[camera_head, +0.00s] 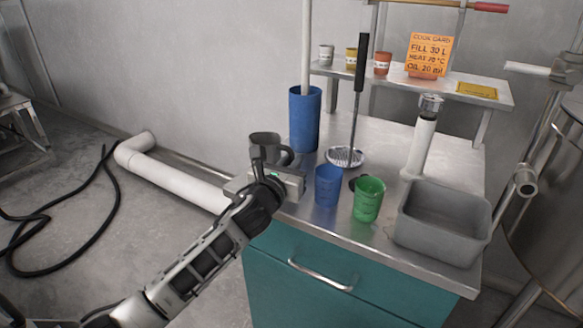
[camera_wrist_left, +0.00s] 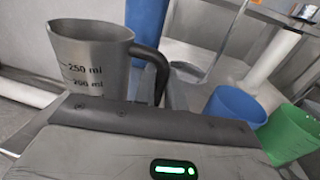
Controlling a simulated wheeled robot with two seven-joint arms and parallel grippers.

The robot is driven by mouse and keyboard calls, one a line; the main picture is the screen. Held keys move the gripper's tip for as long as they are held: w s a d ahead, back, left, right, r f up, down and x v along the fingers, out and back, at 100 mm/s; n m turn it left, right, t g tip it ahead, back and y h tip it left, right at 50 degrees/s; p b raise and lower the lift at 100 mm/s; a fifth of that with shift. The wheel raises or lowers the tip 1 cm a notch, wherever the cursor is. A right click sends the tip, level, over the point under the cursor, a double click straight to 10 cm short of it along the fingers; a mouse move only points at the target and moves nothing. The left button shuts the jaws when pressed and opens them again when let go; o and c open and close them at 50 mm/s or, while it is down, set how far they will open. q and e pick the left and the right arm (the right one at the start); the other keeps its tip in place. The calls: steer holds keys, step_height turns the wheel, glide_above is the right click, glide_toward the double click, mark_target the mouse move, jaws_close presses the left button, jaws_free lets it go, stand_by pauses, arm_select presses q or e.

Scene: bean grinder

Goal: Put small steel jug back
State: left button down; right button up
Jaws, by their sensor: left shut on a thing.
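The small steel jug (camera_head: 266,141) is at the left end of the steel counter, grey with a dark handle. My left gripper (camera_head: 268,162) is shut on it, with the gripper body in front of the jug's lower part. In the left wrist view the jug (camera_wrist_left: 92,60) is upright, with marks for 250 ml and 200 ml, and its handle (camera_wrist_left: 155,70) is on the right. Its base is hidden behind my gripper, so I cannot tell whether it touches the counter. My right gripper is not in view.
A tall blue container (camera_head: 305,125) stands just behind the jug. A blue cup (camera_head: 327,187) and a green cup (camera_head: 368,200) stand to the right. A grey basin (camera_head: 440,222) is further right. A strainer (camera_head: 345,156) lies behind the cups.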

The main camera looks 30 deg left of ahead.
arm_select(q)
steer(key=shift+f, duration=0.15)
steer(key=shift+f, duration=0.15)
steer(key=c, duration=1.5)
jaws_free()
steer(key=shift+o, duration=0.2)
